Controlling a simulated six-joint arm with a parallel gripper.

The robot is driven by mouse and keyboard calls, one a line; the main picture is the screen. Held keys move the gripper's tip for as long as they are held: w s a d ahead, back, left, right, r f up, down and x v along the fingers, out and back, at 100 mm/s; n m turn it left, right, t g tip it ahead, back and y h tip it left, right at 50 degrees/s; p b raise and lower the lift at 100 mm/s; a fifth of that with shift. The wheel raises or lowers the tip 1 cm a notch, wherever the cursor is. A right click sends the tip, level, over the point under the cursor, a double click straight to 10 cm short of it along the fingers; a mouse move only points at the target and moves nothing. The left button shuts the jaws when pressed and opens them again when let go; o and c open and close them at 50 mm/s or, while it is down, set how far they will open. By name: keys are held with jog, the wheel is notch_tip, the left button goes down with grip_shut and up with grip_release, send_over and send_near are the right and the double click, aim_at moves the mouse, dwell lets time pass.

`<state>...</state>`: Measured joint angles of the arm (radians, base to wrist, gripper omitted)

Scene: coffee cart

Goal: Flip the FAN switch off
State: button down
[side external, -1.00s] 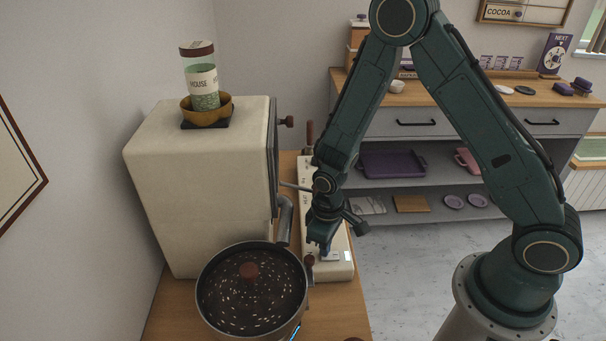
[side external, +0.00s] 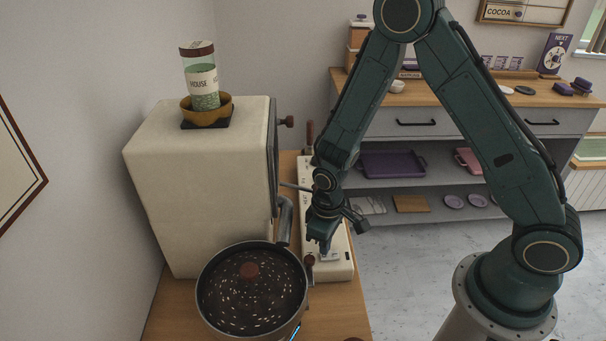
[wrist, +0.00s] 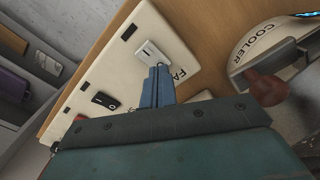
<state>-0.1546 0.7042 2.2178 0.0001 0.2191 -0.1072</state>
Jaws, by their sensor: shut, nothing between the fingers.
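The cream switch panel (side external: 341,271) lies on the wooden cart top. In the wrist view it shows a white rocker (wrist: 150,53) beside lettering that reads "FA", the rest hidden by my gripper. My gripper (wrist: 156,72) is shut and empty, its blue fingertips at the near edge of the white rocker. I cannot tell whether they touch it. In the side view my gripper (side external: 324,249) points down over the near end of the panel.
A black rocker (wrist: 105,100) sits farther along the panel. The round cooler pan (side external: 208,298) stands close to the left, with a brown knob (wrist: 264,88) near my gripper in the wrist view. The large cream machine (side external: 195,180) stands behind the pan.

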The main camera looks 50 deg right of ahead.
jog(key=shift+r, duration=2.9)
jog(key=shift+r, duration=0.1)
jog(key=s+d+r+m+t, duration=0.1)
jog(key=s+d+r, duration=0.15)
jog(key=r, duration=0.65)
jog(key=s+d+r+t, duration=0.1)
jog(key=s+r+t, duration=0.15)
jog(key=r, duration=0.65)
jog(key=s+d+r+m+t, duration=0.2)
jog(key=s+r, duration=0.6)
jog(key=s, duration=0.4)
jog(key=shift+s+r, duration=0.15)
jog(key=shift+s, duration=0.05)
